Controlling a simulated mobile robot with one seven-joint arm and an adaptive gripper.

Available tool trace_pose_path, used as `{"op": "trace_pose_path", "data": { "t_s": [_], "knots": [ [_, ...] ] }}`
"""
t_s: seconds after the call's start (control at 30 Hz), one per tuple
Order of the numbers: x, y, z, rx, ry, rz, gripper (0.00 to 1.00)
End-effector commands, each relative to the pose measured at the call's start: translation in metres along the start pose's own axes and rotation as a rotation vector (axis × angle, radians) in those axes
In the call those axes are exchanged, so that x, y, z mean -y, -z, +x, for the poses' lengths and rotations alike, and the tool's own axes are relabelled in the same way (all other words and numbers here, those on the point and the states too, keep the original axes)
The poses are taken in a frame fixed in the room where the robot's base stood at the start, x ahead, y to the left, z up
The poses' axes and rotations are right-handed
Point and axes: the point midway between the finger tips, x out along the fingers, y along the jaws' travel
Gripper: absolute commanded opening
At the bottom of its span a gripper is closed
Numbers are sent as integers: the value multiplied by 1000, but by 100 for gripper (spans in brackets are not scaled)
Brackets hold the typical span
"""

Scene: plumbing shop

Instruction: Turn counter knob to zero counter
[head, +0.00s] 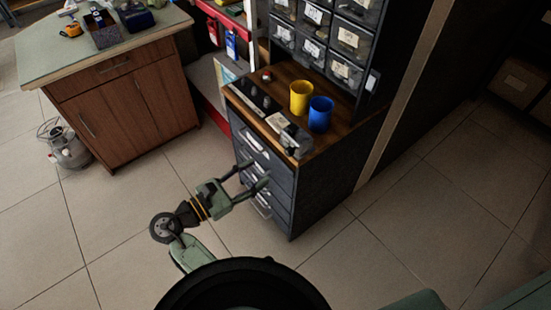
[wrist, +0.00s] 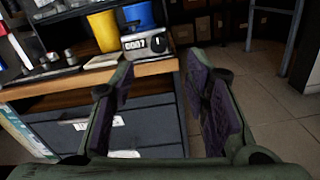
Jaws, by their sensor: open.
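The counter (head: 297,141) is a small grey box on the front right corner of the wooden cabinet top, beside the blue cup. It also shows in the wrist view (wrist: 131,55), with a white number display (wrist: 133,43) whose digits are too small to read surely. A dark round knob (wrist: 154,53) sits on its right side. My gripper (head: 254,173) is open and empty, in front of the drawers, below the counter and apart from it. In the wrist view the gripper's purple-padded fingers (wrist: 162,88) stand apart, with the counter beyond and above them.
A yellow cup (head: 301,97) and a blue cup (head: 320,114) stand behind the counter. Small parts drawers (head: 345,70) rise at the back. The dark drawer cabinet (head: 325,180) has protruding handles near my gripper. Tiled floor (head: 400,245) is clear on the right.

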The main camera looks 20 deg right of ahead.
Motion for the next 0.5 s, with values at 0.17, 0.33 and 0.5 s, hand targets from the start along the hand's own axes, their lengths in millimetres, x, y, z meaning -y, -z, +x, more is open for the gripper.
{"op": "trace_pose_path", "data": {
  "t_s": [0.17, 0.33, 0.5],
  "knots": [
    [0, -2, 28, -2, 0, 0, 42],
    [-1, -2, 61, -3, -3, 1, 42],
    [-2, 0, 86, -5, -5, 2, 42]
  ]
}}
